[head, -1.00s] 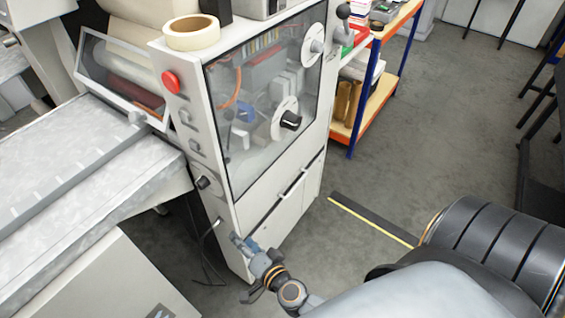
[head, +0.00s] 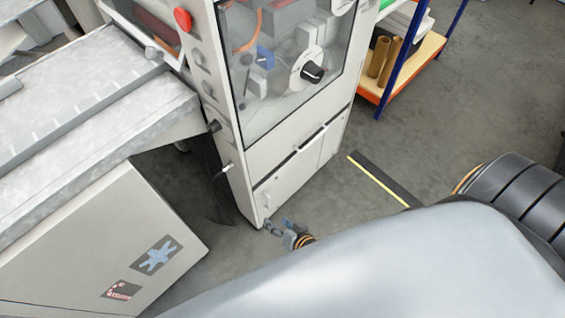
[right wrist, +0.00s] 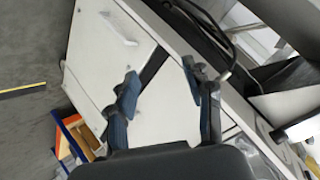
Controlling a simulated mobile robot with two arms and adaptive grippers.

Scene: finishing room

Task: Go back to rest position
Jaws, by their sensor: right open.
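My right gripper (head: 283,232) shows small in the head view, beside the lower front corner of the white machine cabinet (head: 290,165). My own pale arm covers much of the bottom of that view and hides most of what is behind the gripper. In the right wrist view the two blue-grey fingers (right wrist: 160,82) stand apart with nothing between them. White cabinet panels (right wrist: 105,50) show beyond the fingers; I cannot tell the distance. My left gripper is not in view.
A grey conveyor bed (head: 100,110) fills the left, above a white base panel (head: 90,240). A red button (head: 183,19) sits on the cabinet. A shelf (head: 405,72) with brown rolls stands behind. A yellow-edged dark strip (head: 378,178) lies on otherwise open floor (head: 470,110).

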